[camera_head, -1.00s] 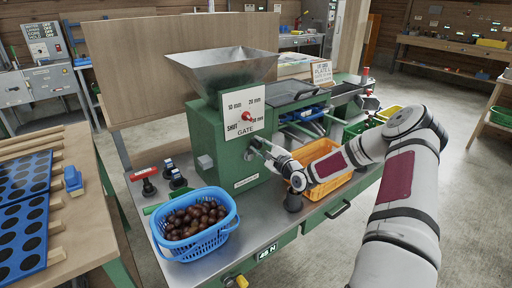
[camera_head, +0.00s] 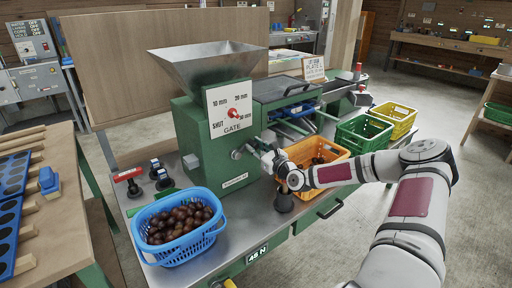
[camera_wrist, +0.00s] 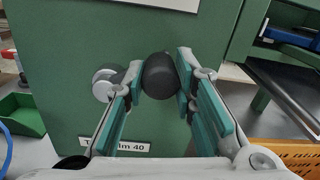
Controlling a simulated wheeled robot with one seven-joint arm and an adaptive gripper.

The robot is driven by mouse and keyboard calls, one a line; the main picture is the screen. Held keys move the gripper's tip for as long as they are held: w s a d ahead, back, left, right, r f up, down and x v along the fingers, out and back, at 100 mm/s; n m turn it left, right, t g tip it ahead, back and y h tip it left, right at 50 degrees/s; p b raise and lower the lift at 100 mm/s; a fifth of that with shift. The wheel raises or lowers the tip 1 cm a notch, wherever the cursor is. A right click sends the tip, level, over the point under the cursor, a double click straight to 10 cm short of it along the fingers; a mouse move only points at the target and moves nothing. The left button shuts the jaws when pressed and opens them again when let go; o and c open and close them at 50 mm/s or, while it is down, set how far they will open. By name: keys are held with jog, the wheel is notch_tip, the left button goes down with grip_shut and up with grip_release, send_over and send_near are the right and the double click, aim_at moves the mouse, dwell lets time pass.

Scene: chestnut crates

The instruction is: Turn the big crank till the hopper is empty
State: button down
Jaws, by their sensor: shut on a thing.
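The steel hopper (camera_head: 208,62) sits on top of the green machine (camera_head: 196,150); its inner walls look bare, but its bottom is hidden. The gate panel (camera_head: 233,110) with a red knob is on the machine's front. The crank's round metal hub (camera_head: 238,154) is on the machine's side, and the hub also shows in the wrist view (camera_wrist: 106,84). My gripper (camera_head: 268,158) is to the right of the hub. In the wrist view its fingers are shut on the dark crank handle (camera_wrist: 160,76), seen end-on to the right of the hub.
A blue basket (camera_head: 180,250) heaped with chestnuts stands at the bench's front left. An orange crate (camera_head: 335,150) holding some chestnuts is just behind my wrist. Green (camera_head: 364,133) and yellow (camera_head: 403,117) crates stand farther right. A dark upright piece (camera_head: 284,202) stands below my gripper.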

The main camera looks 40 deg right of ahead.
jog(key=shift+d+f, duration=0.1)
jog(key=shift+d, duration=0.15)
dwell(0.3)
jog(key=c, duration=1.3)
grip_release()
jog(key=shift+a, duration=0.1)
jog(key=s, duration=1.2)
jog(key=shift+f, duration=0.15)
jog(key=shift+c, duration=0.5)
